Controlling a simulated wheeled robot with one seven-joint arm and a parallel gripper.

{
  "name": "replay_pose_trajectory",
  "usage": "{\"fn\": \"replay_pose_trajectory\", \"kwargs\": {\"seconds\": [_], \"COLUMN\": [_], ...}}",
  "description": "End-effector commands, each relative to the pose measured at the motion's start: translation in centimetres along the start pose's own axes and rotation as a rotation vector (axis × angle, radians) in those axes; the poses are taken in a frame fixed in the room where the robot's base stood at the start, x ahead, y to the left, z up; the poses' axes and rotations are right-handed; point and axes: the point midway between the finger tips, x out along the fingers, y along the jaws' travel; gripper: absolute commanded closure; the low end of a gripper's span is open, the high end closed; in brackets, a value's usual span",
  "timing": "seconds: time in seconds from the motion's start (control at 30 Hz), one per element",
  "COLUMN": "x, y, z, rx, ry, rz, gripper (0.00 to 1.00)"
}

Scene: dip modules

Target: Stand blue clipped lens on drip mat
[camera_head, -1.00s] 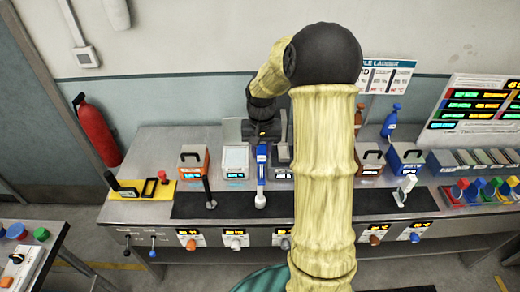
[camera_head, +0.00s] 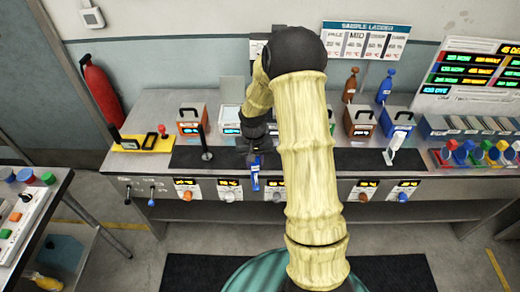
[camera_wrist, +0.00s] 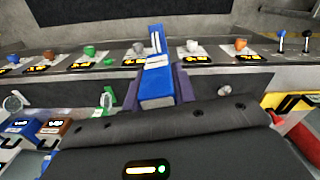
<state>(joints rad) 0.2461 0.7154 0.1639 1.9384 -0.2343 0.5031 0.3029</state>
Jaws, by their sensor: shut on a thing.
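The blue clipped lens (camera_head: 255,178) is in my gripper (camera_head: 253,158), its blue body pointing down in front of the bench's near edge. In the wrist view the lens (camera_wrist: 158,80) shows as a blue bar with a pale label, pinched between the two dark purple fingers (camera_wrist: 158,90). Its lens end is not clear. The drip mat, which I take to be the long black strip (camera_head: 350,160) on the bench, lies beside and behind the held piece. My arm hides the mat's middle.
A black-handled piece (camera_head: 206,146) and a white piece (camera_head: 394,147) stand on the strip. Coloured boxes (camera_head: 192,120) line the back. Knobs (camera_head: 226,195) line the bench front. Bare strip shows between my arm and the white piece.

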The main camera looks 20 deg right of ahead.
Motion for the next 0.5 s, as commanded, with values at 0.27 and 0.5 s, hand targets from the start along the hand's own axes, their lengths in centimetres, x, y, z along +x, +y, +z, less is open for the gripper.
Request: {"fn": "replay_pose_trajectory", "kwargs": {"seconds": [0.27, 0.5], "x": [11.6, 17.5], "y": [-3.4, -5.1], "z": [2.1, 3.9], "rx": [-0.132, -0.215], "ry": [-0.009, -0.005], "rz": [0.0, -0.004], "gripper": [1.0, 1.0]}}
